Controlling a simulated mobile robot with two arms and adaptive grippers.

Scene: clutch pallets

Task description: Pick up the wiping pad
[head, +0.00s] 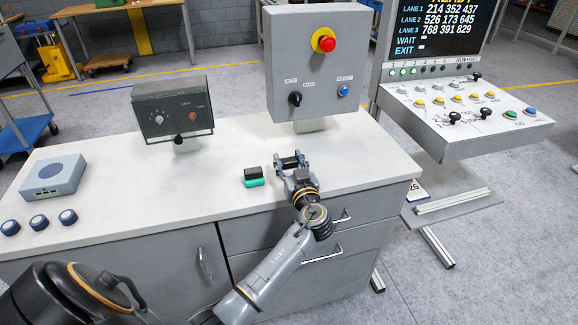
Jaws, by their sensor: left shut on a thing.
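The wiping pad (253,177), a small block with a black top and a green base, lies on the pale worktop left of my left gripper. A small gap shows between the pad and the gripper. My left gripper (290,160) is low over the worktop, in front of the grey control box, its fingers pointing away from me. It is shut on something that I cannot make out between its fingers. My right gripper is not in view.
The worktop (110,190) holds a dark meter box (174,107), a grey-blue box (53,177) and several dark round pieces at the left. The grey control box (316,65) with a red button stands behind the gripper. A console (460,110) stands at the right.

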